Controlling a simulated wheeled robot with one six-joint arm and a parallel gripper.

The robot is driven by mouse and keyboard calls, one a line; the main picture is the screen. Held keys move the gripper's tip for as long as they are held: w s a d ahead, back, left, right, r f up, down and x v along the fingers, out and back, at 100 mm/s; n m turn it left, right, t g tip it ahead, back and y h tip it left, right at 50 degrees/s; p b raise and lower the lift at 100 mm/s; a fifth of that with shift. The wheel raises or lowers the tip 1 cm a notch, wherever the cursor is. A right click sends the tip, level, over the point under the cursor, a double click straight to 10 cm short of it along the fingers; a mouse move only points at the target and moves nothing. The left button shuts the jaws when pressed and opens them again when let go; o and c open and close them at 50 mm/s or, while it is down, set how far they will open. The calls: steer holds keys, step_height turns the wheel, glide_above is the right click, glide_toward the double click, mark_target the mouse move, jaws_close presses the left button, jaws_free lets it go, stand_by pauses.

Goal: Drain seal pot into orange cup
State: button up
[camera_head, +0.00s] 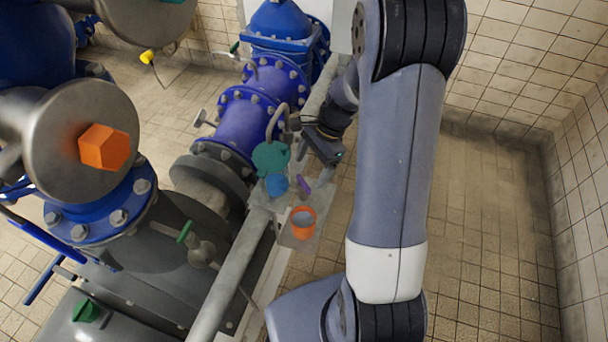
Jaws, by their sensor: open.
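The orange cup (302,232) stands upright on a small grey plate (321,227) beside the blue pipe line. Its inside looks grey; I cannot tell whether it holds anything. A teal round piece (270,158) sits farther back, under a curved grey pipe, and may be part of the seal pot. A blue rounded piece (276,185) is just below it in the picture, and a small purple piece (304,186) is to the right of that. My gripper (318,160) is open, to the right of the teal piece and beyond the cup. Its fingertips are small and dark here.
Large blue flanged pipes (235,118) run along the left of the cup. A grey rail (230,280) runs in front of them. An orange hexagonal knob (104,147) is at the left. Tiled floor (485,240) is clear at the right, up to a tiled wall.

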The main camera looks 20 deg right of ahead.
mark_target(304, 182)
steer(key=shift+x, duration=2.25)
steer(key=c, duration=1)
steer(key=shift+m, duration=0.4)
steer(key=m+t, duration=0.2)
steer(key=m, duration=0.2)
steer(key=shift+s, duration=0.15)
steer(key=m, duration=0.2)
steer(key=m+t, duration=0.1)
steer(key=m, duration=0.1)
steer(key=shift+s+m+t+h, duration=0.1)
steer(key=shift+m+t+h, duration=0.2)
steer(key=shift+m+h, duration=0.1)
steer(key=shift+m, duration=0.3)
steer(key=o, duration=1)
